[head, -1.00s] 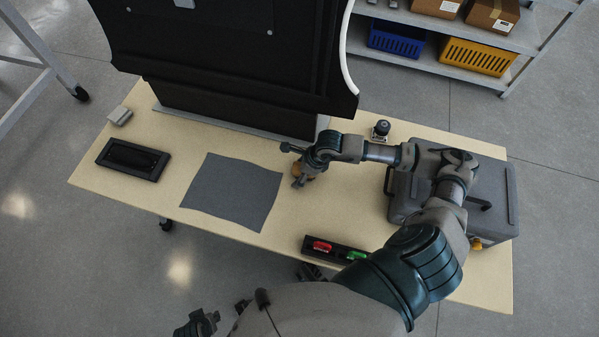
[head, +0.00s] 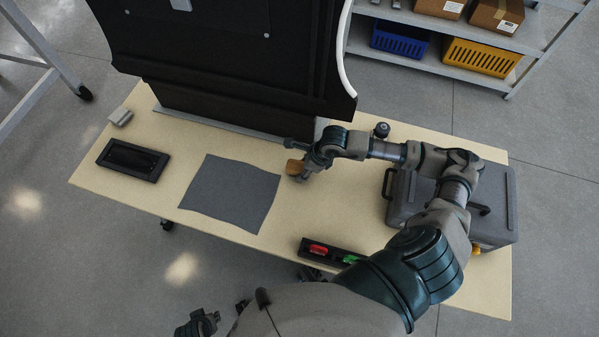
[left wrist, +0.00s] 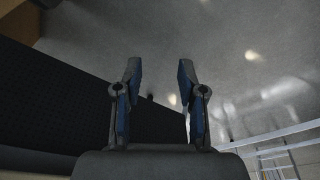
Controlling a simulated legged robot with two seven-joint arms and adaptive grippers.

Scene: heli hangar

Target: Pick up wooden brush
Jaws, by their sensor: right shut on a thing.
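The wooden brush (head: 294,167) is a small orange-brown piece at the fingers of my right gripper (head: 298,171), beside the right edge of the dark grey mat. My right gripper is shut on it, and the fingers and wrist hide part of it. I cannot tell whether it is clear of the table. My left gripper (left wrist: 159,85) shows in the left wrist view with its two fingers apart and nothing between them, over the grey floor.
The wooden table (head: 230,242) carries a dark grey mat (head: 232,194), a black tray (head: 133,159), a grey case (head: 497,196) and a black holder with red and green items (head: 330,250). A large black panel (head: 225,60) stands at the back.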

